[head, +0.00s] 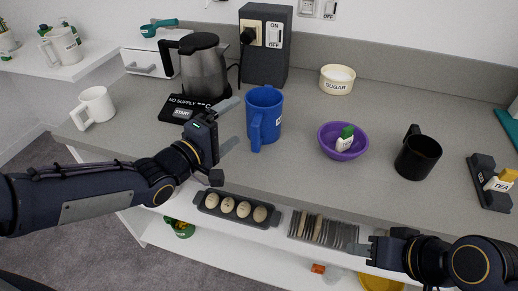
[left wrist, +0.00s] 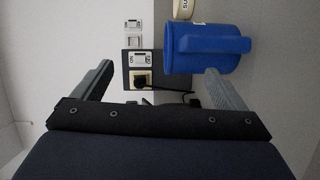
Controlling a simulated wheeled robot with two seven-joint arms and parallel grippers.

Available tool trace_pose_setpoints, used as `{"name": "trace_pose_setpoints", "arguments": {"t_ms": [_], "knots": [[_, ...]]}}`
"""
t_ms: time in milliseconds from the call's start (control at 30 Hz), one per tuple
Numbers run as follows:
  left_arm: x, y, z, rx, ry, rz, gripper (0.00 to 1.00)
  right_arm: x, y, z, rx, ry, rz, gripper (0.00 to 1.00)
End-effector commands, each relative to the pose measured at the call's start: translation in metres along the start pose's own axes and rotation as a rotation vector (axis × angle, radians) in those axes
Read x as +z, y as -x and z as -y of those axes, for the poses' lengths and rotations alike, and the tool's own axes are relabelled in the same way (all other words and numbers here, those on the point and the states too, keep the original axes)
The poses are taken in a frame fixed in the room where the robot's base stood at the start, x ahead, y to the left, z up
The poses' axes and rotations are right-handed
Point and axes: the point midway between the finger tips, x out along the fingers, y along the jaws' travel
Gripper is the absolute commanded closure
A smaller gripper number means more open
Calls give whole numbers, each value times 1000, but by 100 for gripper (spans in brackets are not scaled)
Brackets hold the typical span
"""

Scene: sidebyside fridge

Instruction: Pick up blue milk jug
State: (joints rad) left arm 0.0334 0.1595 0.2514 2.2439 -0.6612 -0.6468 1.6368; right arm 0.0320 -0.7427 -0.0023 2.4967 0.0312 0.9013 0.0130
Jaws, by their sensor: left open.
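The blue milk jug (head: 264,116) stands upright on the grey counter, with its handle toward the front of the counter. My left gripper (head: 232,124) is open just left of the jug, its fingers pointing toward the right and back. In the left wrist view the blue jug (left wrist: 210,50) shows sideways beyond the right-hand finger, and nothing is between the fingers of the left gripper (left wrist: 155,85). I cannot tell whether a finger touches the jug. My right gripper (head: 365,250) is at the lower right, in front of the counter; its finger gap is not clear.
A kettle (head: 204,68) stands behind the left gripper, with a black switch box (head: 265,45) behind the jug. A purple bowl (head: 343,142), a black mug (head: 418,157) and a sugar pot (head: 337,79) stand to the right. A white mug (head: 95,106) is at left.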

Motion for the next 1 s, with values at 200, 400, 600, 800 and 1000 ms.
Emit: {"name": "trace_pose_setpoints", "arguments": {"t_ms": [200,400,600,800,1000], "knots": [[10,-8,20,43,65,40,7,4,-8,-4,0,0,-1,61],[12,-9,62,41,64,38,7,8,-16,-7,0,0,-1,61],[13,-17,78,46,58,37,7,8,-17,-8,0,0,0,61],[14,-31,78,44,58,37,7,8,-16,-7,0,0,0,61],[16,-64,75,45,57,38,7,6,-13,-6,0,0,-1,61]]}}
